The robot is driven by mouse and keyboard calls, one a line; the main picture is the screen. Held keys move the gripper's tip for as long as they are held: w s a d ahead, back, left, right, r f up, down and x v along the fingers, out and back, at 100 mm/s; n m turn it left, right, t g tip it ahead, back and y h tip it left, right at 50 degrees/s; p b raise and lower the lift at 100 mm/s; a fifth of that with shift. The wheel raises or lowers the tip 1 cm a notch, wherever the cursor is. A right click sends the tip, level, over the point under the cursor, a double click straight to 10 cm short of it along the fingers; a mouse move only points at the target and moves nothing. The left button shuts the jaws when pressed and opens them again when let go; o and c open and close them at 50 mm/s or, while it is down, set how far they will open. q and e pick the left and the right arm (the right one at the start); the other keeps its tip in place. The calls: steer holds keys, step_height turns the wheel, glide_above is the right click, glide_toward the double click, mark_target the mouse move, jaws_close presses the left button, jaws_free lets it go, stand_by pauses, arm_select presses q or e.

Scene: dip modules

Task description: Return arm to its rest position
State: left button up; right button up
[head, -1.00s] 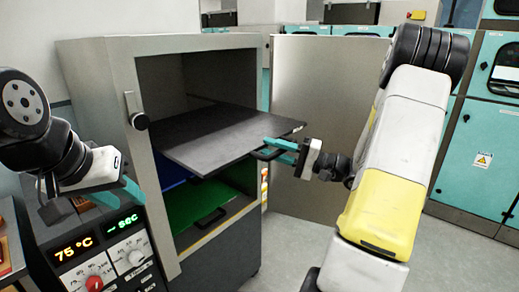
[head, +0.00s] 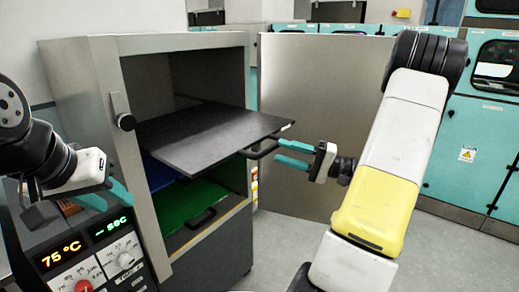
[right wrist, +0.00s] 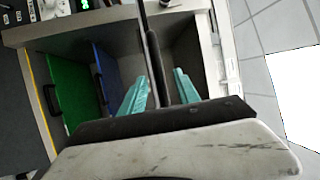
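My right gripper (head: 284,153) is open and empty, just right of the handle (head: 262,150) of a dark grey tray (head: 205,140). The tray sticks partly out of the open oven cabinet (head: 85,75). In the right wrist view my two teal fingers (right wrist: 160,92) stand apart, with the dark tray (right wrist: 155,60) seen edge-on beyond and between them. My left gripper (head: 112,196) hangs at the left in front of the control panel; whether its fingers are apart is unclear.
Below the dark tray are a blue tray (head: 160,174) and a green tray (head: 190,204). The cabinet door (head: 320,100) stands open behind my right gripper. The control panel (head: 95,255) reads 75 °C. Grey floor (head: 275,250) is free at front right.

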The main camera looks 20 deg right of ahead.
steer(key=shift+s+d, duration=0.15)
steer(key=shift+d, duration=0.05)
stand_by(0.3)
steer(key=s+a+n+g+h, duration=0.6)
steer(key=s+a+g, duration=0.5)
steer(key=a, duration=0.5)
steer(key=s+d+r+t+h, duration=0.3)
steer(key=s+r+t+h, duration=0.1)
steer(key=h, duration=0.5)
steer(key=s+t, duration=0.1)
steer(key=t, duration=0.1)
steer(key=shift+d+r+t, duration=0.3)
steer(key=shift+d+t, duration=0.1)
